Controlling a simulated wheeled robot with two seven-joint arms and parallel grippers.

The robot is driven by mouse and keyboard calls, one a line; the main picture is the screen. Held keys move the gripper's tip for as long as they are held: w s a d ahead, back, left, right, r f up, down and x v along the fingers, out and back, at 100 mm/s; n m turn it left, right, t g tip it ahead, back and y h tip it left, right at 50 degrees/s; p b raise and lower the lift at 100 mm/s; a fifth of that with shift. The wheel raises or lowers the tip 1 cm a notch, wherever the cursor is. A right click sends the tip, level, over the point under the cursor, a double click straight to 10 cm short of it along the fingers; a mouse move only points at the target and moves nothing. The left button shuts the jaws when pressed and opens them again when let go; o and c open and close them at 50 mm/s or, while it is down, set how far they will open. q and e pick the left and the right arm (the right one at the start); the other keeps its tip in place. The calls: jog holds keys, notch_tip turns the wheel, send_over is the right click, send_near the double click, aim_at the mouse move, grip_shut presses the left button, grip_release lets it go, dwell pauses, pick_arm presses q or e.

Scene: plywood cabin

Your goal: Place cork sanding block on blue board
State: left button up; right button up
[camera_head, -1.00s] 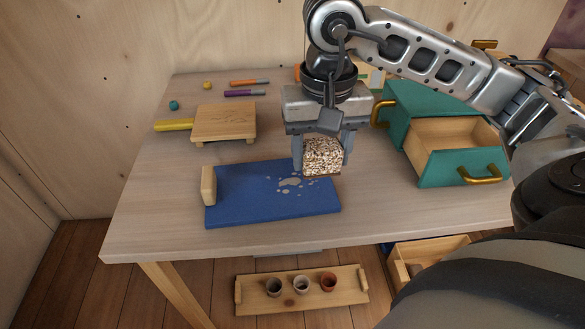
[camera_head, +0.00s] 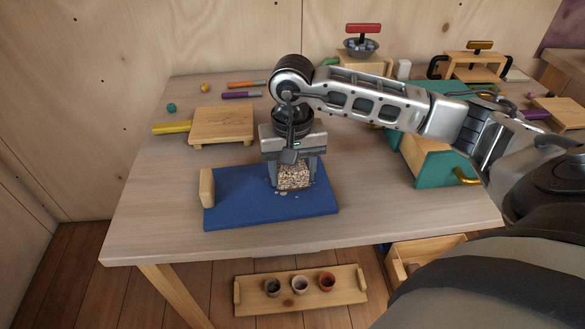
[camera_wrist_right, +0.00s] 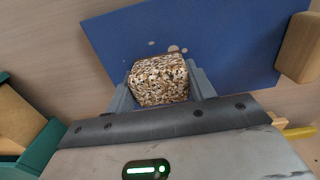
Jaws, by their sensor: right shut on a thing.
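The cork sanding block (camera_head: 294,177) is a speckled brown and cream block. My right gripper (camera_head: 293,180) is shut on it, with a finger on each side. The block is over the blue board (camera_head: 240,205), toward its right back part; whether it touches the board I cannot tell. In the right wrist view the block (camera_wrist_right: 159,80) sits between the fingers with the blue board (camera_wrist_right: 225,45) behind it. The board lies flat on the table, with pale spots near the block and a wooden piece (camera_head: 207,188) at its left end. My left gripper is not in view.
A small wooden board (camera_head: 222,124) with a yellow handle lies behind the blue board. Markers (camera_head: 240,95) lie at the back left. A teal drawer box (camera_head: 430,165) stands at the right, partly hidden by my arm. A tray of cups (camera_head: 300,290) is below the table's front edge.

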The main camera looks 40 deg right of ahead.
jog(key=shift+f, duration=0.15)
jog(key=o, duration=1)
jog(key=shift+r, duration=0.3)
notch_tip(320, 180, up, 12)
jog(key=shift+f, duration=0.1)
